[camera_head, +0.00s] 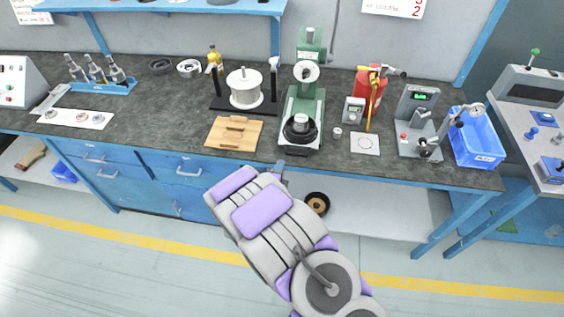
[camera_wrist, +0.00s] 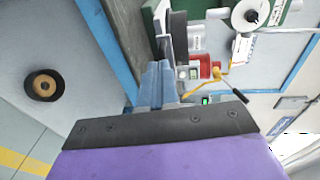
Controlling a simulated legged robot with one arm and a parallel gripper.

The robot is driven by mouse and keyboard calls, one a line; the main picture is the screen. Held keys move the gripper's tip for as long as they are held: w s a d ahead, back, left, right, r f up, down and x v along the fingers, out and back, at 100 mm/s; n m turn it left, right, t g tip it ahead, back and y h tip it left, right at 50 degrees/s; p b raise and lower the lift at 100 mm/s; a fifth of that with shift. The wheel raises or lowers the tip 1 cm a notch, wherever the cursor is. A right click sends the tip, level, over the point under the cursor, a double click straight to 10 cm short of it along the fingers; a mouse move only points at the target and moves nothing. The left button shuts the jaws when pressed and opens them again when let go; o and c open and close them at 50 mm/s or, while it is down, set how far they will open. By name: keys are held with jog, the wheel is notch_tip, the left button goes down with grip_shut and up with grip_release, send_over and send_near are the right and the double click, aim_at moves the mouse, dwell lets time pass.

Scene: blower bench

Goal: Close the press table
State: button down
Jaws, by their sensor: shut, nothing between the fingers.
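The green press (camera_head: 310,50) stands on the bench, with a white round dial on its column. At its base is the press table (camera_head: 298,147), with a black round part (camera_head: 300,128) on top, close to the bench's front edge. I cannot tell from this view how far the table is slid out. In the wrist view the press (camera_wrist: 285,12) shows partly at the top, turned sideways. My gripper (camera_head: 281,165) is shut and empty, just in front of the bench edge below the press table. Its blue-grey fingers (camera_wrist: 157,78) also show in the wrist view.
A wooden board (camera_head: 233,133) lies left of the press. A black ring-shaped object (camera_head: 317,203) is on the lower shelf. The floor in front is clear.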

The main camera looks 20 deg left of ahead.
jog(key=b+x, duration=0.1)
jog(key=x, duration=0.3)
jog(key=shift+w, duration=0.1)
dwell(0.3)
